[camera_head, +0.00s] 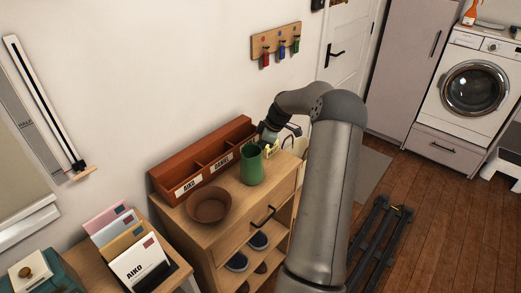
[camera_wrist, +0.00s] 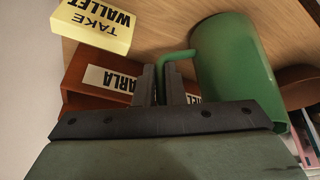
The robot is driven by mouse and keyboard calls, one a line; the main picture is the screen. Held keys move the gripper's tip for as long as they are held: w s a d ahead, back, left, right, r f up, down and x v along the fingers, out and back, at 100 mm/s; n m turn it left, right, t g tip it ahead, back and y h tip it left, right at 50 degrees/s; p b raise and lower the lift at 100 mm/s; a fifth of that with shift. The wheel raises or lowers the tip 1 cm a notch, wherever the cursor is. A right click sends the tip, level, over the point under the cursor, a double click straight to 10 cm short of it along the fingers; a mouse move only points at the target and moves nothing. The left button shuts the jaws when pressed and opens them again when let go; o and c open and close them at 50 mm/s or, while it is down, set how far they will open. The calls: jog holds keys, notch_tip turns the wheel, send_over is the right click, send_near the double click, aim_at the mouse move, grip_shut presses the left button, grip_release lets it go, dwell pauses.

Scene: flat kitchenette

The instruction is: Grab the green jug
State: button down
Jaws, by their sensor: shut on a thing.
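The green jug (camera_head: 250,168) stands upright on top of the wooden cabinet (camera_head: 228,222), in front of a reddish letter organiser. I cannot tell whether its base touches the cabinet top. In the wrist view the jug (camera_wrist: 232,62) is on the right, its handle pointing left toward my fingers. My gripper (camera_wrist: 167,82) is shut on the jug's handle, with a dark finger on each side of it. In the head view my arm comes from the right, and the gripper (camera_head: 267,140) is partly hidden behind the jug and wrist.
A brown bowl (camera_head: 209,205) sits left of the jug. The reddish organiser (camera_head: 192,172) with name labels stands behind it. A yellow "TAKE WALLET" note block (camera_wrist: 95,22) is close to the gripper. Key hooks (camera_head: 276,45) hang on the wall above.

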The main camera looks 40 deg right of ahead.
jog(key=shift+r, duration=0.7)
jog(key=s+a+r+b, duration=0.1)
jog(key=r, duration=0.1)
jog(key=s+a+r, duration=0.1)
jog(key=r, duration=0.1)
jog(key=s+a+r+b, duration=0.1)
jog(key=a+r, duration=0.1)
jog(key=r, duration=0.1)
jog(key=shift+b, duration=0.3)
jog(key=s+a+r+b, duration=0.2)
jog(key=s+a+r, duration=0.2)
jog(key=a, duration=0.3)
jog(key=shift+s, duration=0.8)
